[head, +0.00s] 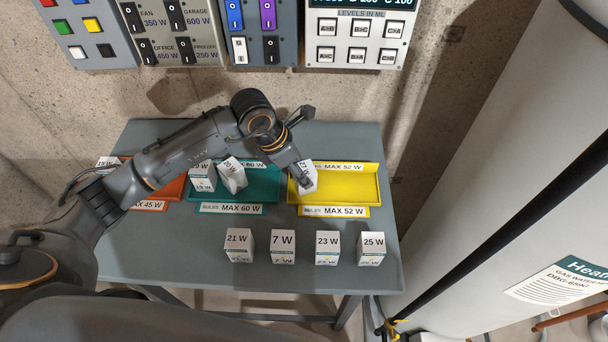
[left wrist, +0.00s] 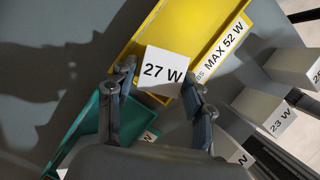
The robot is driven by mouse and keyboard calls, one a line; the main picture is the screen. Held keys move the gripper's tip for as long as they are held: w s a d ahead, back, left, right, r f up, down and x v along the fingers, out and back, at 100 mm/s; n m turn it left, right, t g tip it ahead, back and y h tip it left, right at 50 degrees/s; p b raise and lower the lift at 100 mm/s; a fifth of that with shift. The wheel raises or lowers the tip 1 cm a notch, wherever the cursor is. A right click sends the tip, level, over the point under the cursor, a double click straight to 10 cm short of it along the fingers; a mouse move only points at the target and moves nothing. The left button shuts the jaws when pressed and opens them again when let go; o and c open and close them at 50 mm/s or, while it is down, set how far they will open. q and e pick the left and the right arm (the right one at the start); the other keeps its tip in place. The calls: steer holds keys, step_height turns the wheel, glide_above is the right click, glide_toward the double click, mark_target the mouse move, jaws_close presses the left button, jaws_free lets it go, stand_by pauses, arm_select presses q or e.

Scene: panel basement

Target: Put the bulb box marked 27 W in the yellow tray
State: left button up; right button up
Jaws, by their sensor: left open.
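The white bulb box marked 27 W (head: 309,178) is at the left end of the yellow tray (head: 352,188), within its outline and looking slightly tilted. In the left wrist view, the 27 W box (left wrist: 162,72) shows its marked face between my fingers, over the yellow tray (left wrist: 188,22). My left gripper (head: 298,181) is open, with one finger on each side of the box. Its fingers also show in the left wrist view (left wrist: 160,92). I cannot tell whether a finger touches the box, and its underside is hidden. My right gripper is not in view.
The teal tray (head: 262,192), left of the yellow one, holds two boxes. My arm partly covers the orange tray (head: 172,188). Boxes 21 W (head: 239,245), 7 W (head: 283,246), 23 W (head: 327,247) and 25 W (head: 371,247) stand along the front. The yellow tray's right part is empty.

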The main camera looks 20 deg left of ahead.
arm_select(q)
steer(key=b+v, duration=0.1)
steer(key=v, duration=0.8)
steer(key=shift+b, duration=0.35)
steer(key=shift+r, duration=0.2)
